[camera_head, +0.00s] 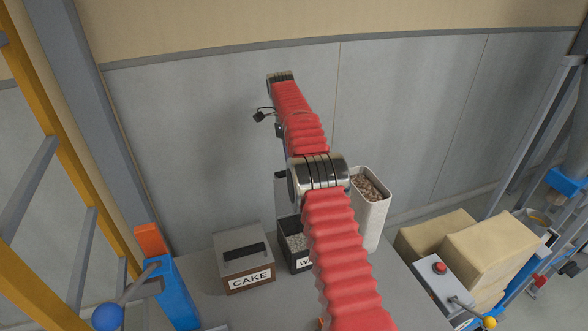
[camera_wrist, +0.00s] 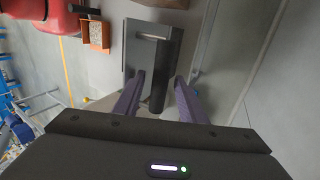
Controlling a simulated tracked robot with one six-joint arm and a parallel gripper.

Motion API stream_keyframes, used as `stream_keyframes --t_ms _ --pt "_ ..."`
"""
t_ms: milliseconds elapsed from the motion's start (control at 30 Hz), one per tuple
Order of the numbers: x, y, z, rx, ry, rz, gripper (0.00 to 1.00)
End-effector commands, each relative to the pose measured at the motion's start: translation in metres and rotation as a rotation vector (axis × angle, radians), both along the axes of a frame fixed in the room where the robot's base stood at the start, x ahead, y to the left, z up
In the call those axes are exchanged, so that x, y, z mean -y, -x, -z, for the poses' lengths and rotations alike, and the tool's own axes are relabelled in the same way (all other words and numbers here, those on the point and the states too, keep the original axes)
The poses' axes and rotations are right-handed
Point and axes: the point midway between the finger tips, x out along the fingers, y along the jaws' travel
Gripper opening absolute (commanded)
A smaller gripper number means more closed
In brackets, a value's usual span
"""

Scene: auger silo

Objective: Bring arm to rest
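My gripper (camera_wrist: 160,76) shows in the wrist view as two purple fingers standing apart. A dark cylindrical handle (camera_wrist: 157,95) lies between them in the picture, with gaps visible on both sides. The handle belongs to a grey, box-like scoop or container (camera_wrist: 138,42); I cannot tell its depth from the fingers. In the head view my red-sleeved arm rises through the middle and is bent high up. My gripper cannot be made out there. A grey edge (camera_head: 281,188) shows behind my elbow joint, mostly hidden.
A grey-brown box labelled CAKE (camera_head: 245,265) and a dark bin of pale pellets (camera_head: 295,245) stand left of my arm. A white bin of brown pellets (camera_head: 372,205) stands right of it. Farther right are tan sacks (camera_head: 490,250) and a red-button control box (camera_head: 440,275). A grey wall rises behind.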

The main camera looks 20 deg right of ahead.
Motion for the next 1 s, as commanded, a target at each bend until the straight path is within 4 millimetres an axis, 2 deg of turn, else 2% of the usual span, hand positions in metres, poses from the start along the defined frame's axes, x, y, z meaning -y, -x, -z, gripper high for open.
stream_keyframes --t_ms 300,467,733,1000 --pt "-0.001 0.0 -0.003 0.004 0.001 -0.002 0.38" --pt "-0.008 -0.002 -0.012 0.02 0.005 -0.021 0.38" --pt "-0.028 -0.002 -0.043 0.078 0.008 -0.103 0.38" --pt "-0.038 0.01 -0.078 0.141 -0.029 -0.215 0.38"
